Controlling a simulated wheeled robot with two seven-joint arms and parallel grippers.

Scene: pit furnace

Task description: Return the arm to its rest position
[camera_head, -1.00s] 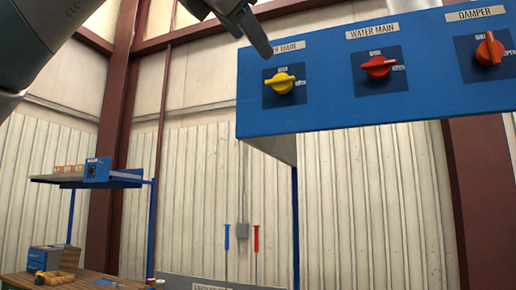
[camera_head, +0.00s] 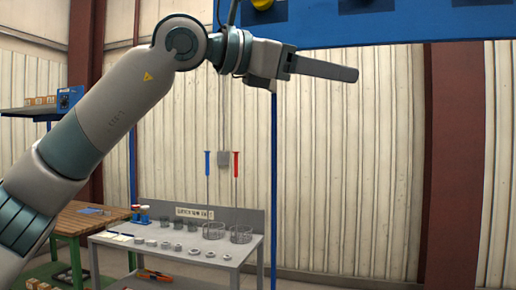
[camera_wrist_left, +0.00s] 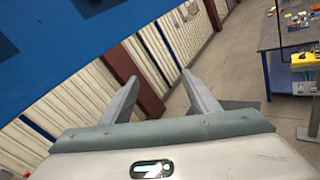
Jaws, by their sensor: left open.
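My left arm comes in from the left in the head view and reaches across the upper middle. My left gripper (camera_head: 325,68) points right, just below the blue valve panel (camera_head: 420,22), and is seen edge-on. In the left wrist view its two fingers (camera_wrist_left: 165,97) stand apart with nothing between them, so it is open and empty. The wall and floor show beyond the fingers. The blue panel also shows at the upper left of the wrist view (camera_wrist_left: 60,50). My right gripper is not in view.
A blue post (camera_head: 273,180) rises beneath the gripper. In the wrist view, another workbench (camera_wrist_left: 285,38) stands at the right.

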